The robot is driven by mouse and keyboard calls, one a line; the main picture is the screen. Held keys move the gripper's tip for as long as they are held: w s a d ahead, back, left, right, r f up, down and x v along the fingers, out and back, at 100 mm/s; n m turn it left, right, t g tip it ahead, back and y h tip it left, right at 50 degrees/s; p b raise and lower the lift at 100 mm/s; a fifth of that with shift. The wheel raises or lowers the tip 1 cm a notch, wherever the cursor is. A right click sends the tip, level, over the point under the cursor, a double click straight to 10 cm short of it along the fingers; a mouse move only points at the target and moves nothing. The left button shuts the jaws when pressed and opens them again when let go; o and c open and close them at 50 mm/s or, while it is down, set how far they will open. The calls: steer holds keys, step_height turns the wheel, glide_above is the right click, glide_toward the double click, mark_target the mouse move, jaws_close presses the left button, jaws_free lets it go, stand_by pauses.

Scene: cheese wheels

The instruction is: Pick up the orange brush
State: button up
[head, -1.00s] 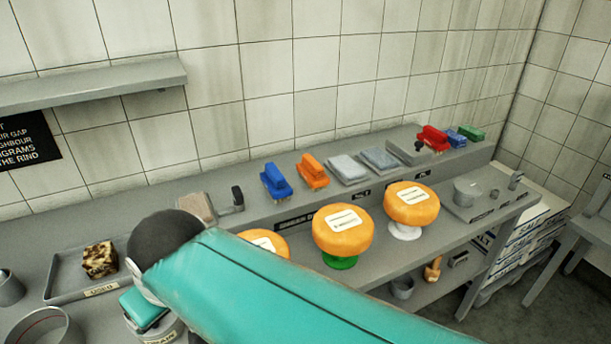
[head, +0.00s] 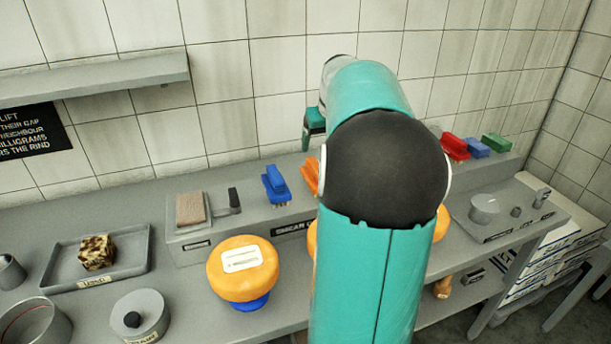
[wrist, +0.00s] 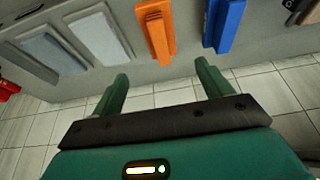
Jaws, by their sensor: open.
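The orange brush (head: 311,174) is on the raised back shelf, just right of the blue brush (head: 276,185); my arm hides most of it in the head view. In the wrist view the orange brush (wrist: 156,32) lies ahead of my gripper (wrist: 162,80), roughly in line with the gap between the fingers. The blue brush (wrist: 229,22) is to its right, ahead of the right finger. My gripper is open and empty, apart from the brush. In the head view my gripper (head: 307,138) shows in part above the shelf, near the wall.
Grey pads (wrist: 95,35) lie left of the orange brush in the wrist view. Red (head: 455,148), blue (head: 475,148) and green (head: 497,146) blocks are farther right. The tiled wall (head: 230,110) is close behind the shelf.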

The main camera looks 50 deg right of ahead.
mark_target(316, 166)
steer(key=shift+w+f, duration=0.15)
steer(key=shift+f, duration=0.25)
steer(key=x, duration=0.7)
steer(key=shift+w+f, duration=0.1)
steer(key=shift+x, duration=2.75)
steer(key=shift+f, duration=0.3)
steer(key=c, duration=1.2)
steer(key=shift+o, duration=0.2)
steer(key=shift+r, duration=0.1)
